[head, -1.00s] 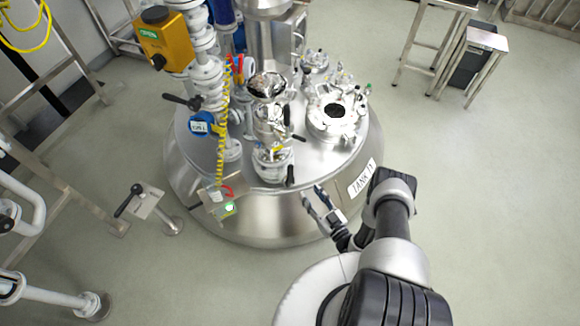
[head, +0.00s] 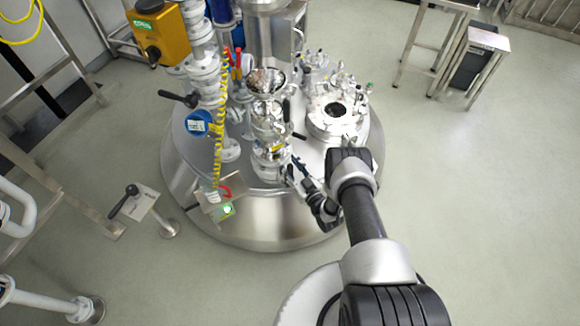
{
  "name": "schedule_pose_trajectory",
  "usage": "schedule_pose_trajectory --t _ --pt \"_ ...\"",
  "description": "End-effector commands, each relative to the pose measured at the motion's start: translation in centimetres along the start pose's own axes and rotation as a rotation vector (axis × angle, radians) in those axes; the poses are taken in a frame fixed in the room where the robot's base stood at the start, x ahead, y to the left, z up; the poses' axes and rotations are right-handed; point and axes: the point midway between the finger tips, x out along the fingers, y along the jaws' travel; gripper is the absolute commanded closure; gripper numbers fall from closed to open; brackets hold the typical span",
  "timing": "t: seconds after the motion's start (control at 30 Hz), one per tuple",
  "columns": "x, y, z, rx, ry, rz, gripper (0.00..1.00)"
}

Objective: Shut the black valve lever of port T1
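The glass-and-steel valve stack (head: 268,130) stands on the domed steel tank (head: 250,225). Black levers show on and beside it: one upright (head: 286,110) by the upper part and one lying sideways (head: 299,137). No T1 label is readable, so I cannot tell which lever belongs to port T1. My gripper (head: 294,167) is at the right side of the stack's lowest flange. Its two fingers look spread apart. The low black lever seen there earlier is now hidden or merged with the fingers, and I cannot tell whether they touch it.
A round port (head: 334,112) with small fittings sits to the right. A coiled yellow hose (head: 218,150), a blue gauge (head: 198,123) and an orange box (head: 160,32) are to the left. A steel stand (head: 475,65) is at the back right. The right floor is clear.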

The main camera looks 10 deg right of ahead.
Motion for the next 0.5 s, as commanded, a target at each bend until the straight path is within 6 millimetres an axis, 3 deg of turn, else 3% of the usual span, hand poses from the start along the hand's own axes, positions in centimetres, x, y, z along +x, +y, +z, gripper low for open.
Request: schedule_pose_trajectory --t 0.17,0.5 --pt "-0.02 0.02 -0.02 0.0 0.0 0.0 0.61" --pt "-0.05 0.01 0.0 0.0 0.0 0.0 0.84"
